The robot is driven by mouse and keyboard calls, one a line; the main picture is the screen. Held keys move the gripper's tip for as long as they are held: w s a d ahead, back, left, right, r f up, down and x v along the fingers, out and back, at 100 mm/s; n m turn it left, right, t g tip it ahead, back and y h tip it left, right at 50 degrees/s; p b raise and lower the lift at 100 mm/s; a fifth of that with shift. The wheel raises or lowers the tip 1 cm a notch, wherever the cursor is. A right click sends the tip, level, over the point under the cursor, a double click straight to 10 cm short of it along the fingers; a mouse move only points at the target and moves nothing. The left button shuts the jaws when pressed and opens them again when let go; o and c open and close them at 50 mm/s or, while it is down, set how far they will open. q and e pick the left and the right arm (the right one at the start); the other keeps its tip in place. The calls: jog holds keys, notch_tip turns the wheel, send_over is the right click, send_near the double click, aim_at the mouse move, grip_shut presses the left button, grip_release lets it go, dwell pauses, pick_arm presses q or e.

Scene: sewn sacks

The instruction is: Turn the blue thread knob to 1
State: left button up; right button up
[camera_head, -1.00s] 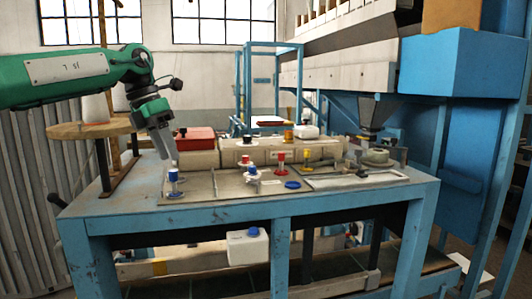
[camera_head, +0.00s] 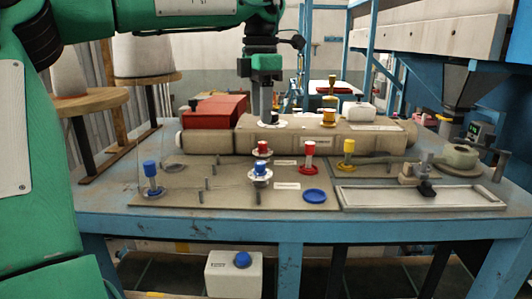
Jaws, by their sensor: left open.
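Two blue knobs stand on the bench plate. One blue knob (camera_head: 151,170) is on a thin post at the left. Another blue knob (camera_head: 260,168) sits on a white dial near the middle, just in front of a red-topped knob (camera_head: 262,148). I cannot tell which is the thread knob, and the dial marks are too small to read. My left gripper (camera_head: 266,112) is open and points down behind both blue knobs, by a dark knob with a white disc (camera_head: 272,122) on the beige housing. Its fingertips are partly unclear against the housing. My right gripper is not in view.
A red knob (camera_head: 309,155), a yellow knob (camera_head: 347,151) and a flat blue disc (camera_head: 315,196) stand to the right. A red box (camera_head: 212,110) is at the back left. Short pins rise from the plate (camera_head: 200,200). A blue-capped white box (camera_head: 233,275) sits below.

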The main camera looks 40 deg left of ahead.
aim_at(260, 163)
pick_arm(q)
notch_tip(260, 163, down, 11)
jog(key=p, duration=0.4)
jog(key=shift+s+a+r, duration=0.1)
jog(key=shift+r, duration=0.1)
jog(key=shift+s+f, duration=0.15)
jog(key=shift+f, duration=0.3)
jog(key=shift+c, duration=0.2)
grip_shut()
